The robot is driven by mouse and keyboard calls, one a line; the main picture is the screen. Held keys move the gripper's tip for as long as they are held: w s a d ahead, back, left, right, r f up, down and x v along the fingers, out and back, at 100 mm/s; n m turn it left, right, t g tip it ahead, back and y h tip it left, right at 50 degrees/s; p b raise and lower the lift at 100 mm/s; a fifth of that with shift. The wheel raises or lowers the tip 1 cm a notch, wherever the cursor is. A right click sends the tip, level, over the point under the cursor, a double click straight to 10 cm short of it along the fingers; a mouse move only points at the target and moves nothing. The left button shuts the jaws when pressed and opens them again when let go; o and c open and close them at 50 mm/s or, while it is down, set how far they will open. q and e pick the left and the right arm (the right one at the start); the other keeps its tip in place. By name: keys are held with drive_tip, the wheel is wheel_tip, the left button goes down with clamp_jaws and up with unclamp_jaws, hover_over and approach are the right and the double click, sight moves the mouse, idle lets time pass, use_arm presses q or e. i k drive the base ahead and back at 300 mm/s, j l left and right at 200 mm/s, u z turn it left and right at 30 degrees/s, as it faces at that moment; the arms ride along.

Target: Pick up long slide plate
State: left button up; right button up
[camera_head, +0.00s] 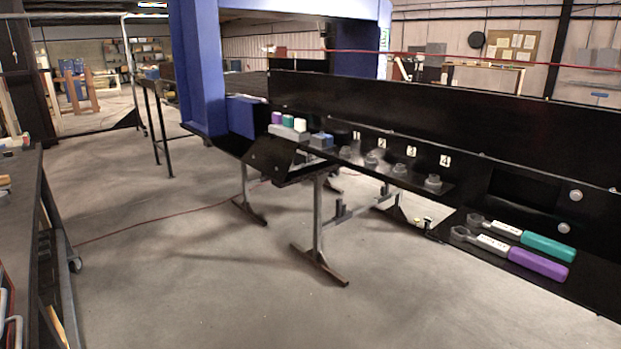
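Neither of my grippers is in the head view. I cannot tell for sure which thing is the long slide plate. Two long flat pieces with round grey ends and white labels lie side by side on the black surface at the right. One has a teal handle (548,246) and lies farther back. The other has a purple handle (538,265) and lies nearer the front edge. A grey block (290,132) with purple, green and white pieces on it stands farther left on the black conveyor (330,154).
Several round grey fittings (398,170) stand below number labels on the conveyor. A tall black wall (400,112) runs behind it. Metal legs (318,220) stand under it. A blue frame (200,65) rises at its left end. A dark cart (40,215) is at far left. The floor between is clear.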

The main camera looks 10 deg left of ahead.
sight(47, 277)
drive_tip(key=i+u, duration=0.35)
drive_tip(key=i+l+u, duration=0.3)
drive_tip(key=i, duration=0.15)
drive_tip(key=i+u, duration=0.25)
drive_tip(key=u, duration=0.15)
drive_tip(key=i+u, duration=0.3)
drive_tip(key=u, duration=0.15)
drive_tip(key=i+u, duration=0.4)
drive_tip(key=i+l+u, duration=0.1)
drive_tip(key=l+u, duration=0.15)
drive_tip(key=u, duration=0.2)
drive_tip(key=i+l+u, duration=0.3)
drive_tip(key=l, duration=0.35)
drive_tip(key=i+l+u, duration=0.6)
drive_tip(key=u, duration=0.2)
drive_tip(key=i+l+u, duration=0.25)
drive_tip(key=u, duration=0.15)
